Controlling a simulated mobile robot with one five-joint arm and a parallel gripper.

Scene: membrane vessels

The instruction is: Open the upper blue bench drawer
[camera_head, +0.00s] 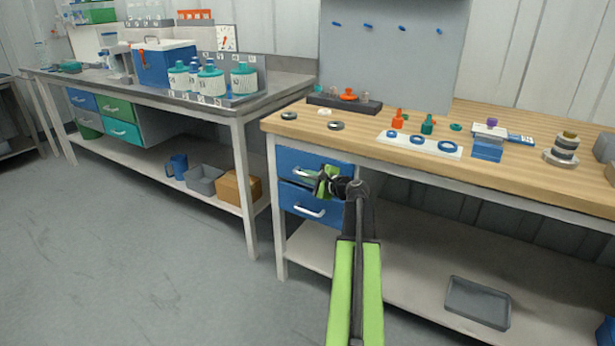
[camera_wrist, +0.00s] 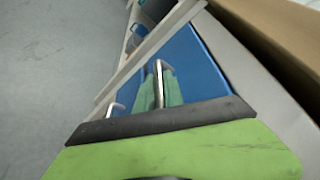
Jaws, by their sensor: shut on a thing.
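The upper blue bench drawer (camera_head: 289,157) is under the left end of the wooden-topped bench, and its front looks flush with the frame. My gripper (camera_head: 318,178) is at its front, shut on the drawer's handle, partly hiding it in the head view. In the wrist view the silver handle (camera_wrist: 159,84) of the upper drawer (camera_wrist: 200,65) lies between my green fingers (camera_wrist: 160,90). The lower blue drawer (camera_head: 297,199) sits directly below, its silver handle (camera_head: 309,211) clear of my gripper.
The wooden bench top (camera_head: 510,182) above holds rings, bottles and small tools. A grey tray (camera_head: 478,302) lies on the low shelf to the right. A second bench (camera_head: 240,110) with a blue cooler and several jars stands to the left. The grey floor (camera_head: 130,240) in front is clear.

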